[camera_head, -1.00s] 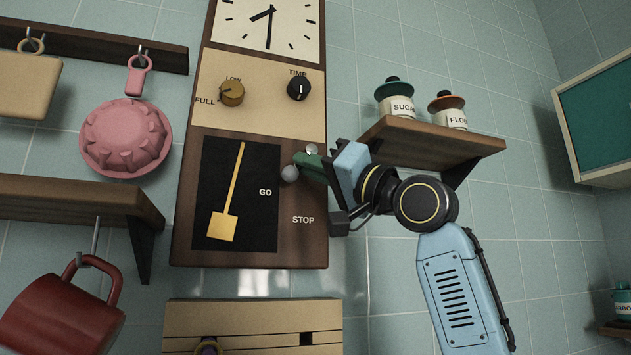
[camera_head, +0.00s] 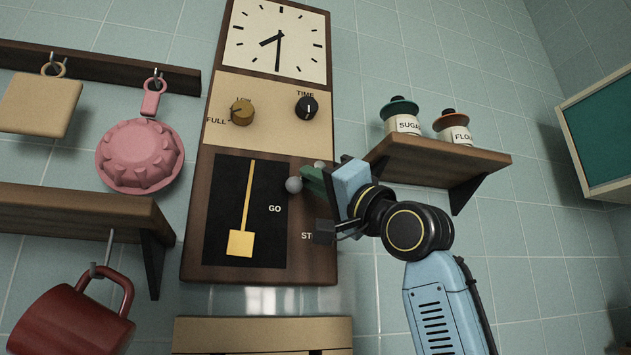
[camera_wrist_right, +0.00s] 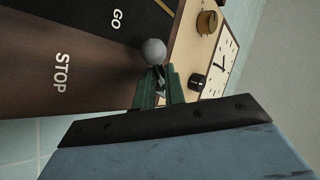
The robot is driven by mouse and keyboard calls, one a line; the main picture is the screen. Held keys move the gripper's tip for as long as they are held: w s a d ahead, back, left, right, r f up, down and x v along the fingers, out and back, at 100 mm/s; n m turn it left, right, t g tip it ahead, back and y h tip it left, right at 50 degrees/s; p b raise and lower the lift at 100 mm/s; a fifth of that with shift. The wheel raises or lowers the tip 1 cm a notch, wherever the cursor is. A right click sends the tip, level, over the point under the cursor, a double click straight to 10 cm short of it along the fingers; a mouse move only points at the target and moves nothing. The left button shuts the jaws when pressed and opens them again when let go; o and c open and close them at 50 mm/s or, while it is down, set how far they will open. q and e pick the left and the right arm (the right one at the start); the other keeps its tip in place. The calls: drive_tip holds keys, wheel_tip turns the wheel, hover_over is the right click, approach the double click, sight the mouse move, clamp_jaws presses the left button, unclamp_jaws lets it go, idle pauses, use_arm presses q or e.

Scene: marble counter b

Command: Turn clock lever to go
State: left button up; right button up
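The wall clock (camera_head: 305,233) has a dark lower case with the words GO and STOP. Its lever ends in a grey ball (camera_head: 294,185), above and right of GO and well above STOP. A small silver knob (camera_head: 319,163) sits up and right of the ball. My right gripper (camera_head: 311,184) is at the lever. In the right wrist view its green fingers (camera_wrist_right: 159,78) are close together, with a grey metal part in the narrow gap and the ball (camera_wrist_right: 153,52) just past the tips. The stem is mostly hidden by the fingers. My left gripper is not in view.
A brass knob (camera_head: 242,112) and a black TIME knob (camera_head: 307,107) sit above the lever. A shelf (camera_head: 442,160) with sugar and flour jars is close to the right of my gripper. A pink mould (camera_head: 140,157) and a red mug (camera_head: 72,315) hang on the left.

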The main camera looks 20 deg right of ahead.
drive_tip(key=o, duration=0.4)
drive_tip(key=b+v, duration=0.5)
drive_tip(key=v, duration=0.8)
drive_tip(key=shift+s+d, duration=0.1)
